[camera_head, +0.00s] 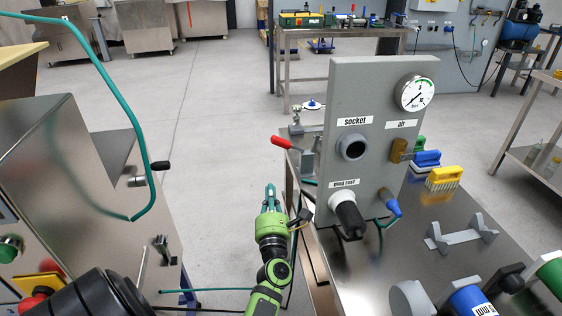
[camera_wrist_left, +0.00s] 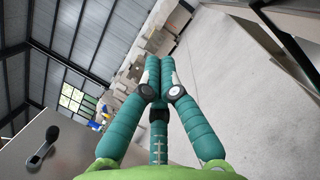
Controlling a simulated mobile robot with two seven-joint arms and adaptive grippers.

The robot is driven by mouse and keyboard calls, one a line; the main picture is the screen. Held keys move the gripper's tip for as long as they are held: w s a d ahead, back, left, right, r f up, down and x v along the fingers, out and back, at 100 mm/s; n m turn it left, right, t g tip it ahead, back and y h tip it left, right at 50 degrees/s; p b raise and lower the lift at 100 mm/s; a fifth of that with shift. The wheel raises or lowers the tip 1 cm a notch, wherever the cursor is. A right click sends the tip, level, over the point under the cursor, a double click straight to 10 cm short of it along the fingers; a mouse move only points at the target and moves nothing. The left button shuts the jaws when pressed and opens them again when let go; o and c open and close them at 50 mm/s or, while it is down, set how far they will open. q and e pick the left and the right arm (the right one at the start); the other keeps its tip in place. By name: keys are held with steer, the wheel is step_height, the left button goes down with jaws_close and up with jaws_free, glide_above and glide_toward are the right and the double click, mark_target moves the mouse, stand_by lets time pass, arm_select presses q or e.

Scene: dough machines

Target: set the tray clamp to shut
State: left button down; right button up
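A clamp with a red handle (camera_head: 281,142) sits at the left edge of the steel bench, beside the grey panel; I take it to be the tray clamp. Its handle sticks out to the left and slants slightly up. Its jaw is too small to read. My left gripper (camera_head: 270,190) is below and left of the red handle, apart from it, with its fingers pointing away from me. In the left wrist view its teal fingers (camera_wrist_left: 160,65) come together at the tips with nothing between them. My right gripper is in neither view.
The grey panel (camera_head: 340,95) with gauge, socket and plug stands on the bench (camera_head: 430,265). Brushes (camera_head: 443,178) and a grey cradle lie to its right. A steel machine (camera_head: 70,180) with a green hose (camera_head: 115,90) stands left. Open floor lies between machine and bench.

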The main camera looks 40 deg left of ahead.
mark_target(289, 145)
arm_select(q)
steer(key=w+a+r+p, duration=0.3)
steer(key=w+a+r, duration=0.2)
steer(key=w, duration=0.2)
steer(key=shift+w+r, duration=0.2)
steer(key=shift+w, duration=0.1)
steer(key=shift+d+r, duration=0.1)
steer(key=shift+r+m+p, duration=0.25)
steer(key=shift+m+p, duration=0.25)
steer(key=shift+p, duration=0.2)
steer(key=shift+r+m+p, duration=0.15)
steer(key=shift+m+p, duration=0.15)
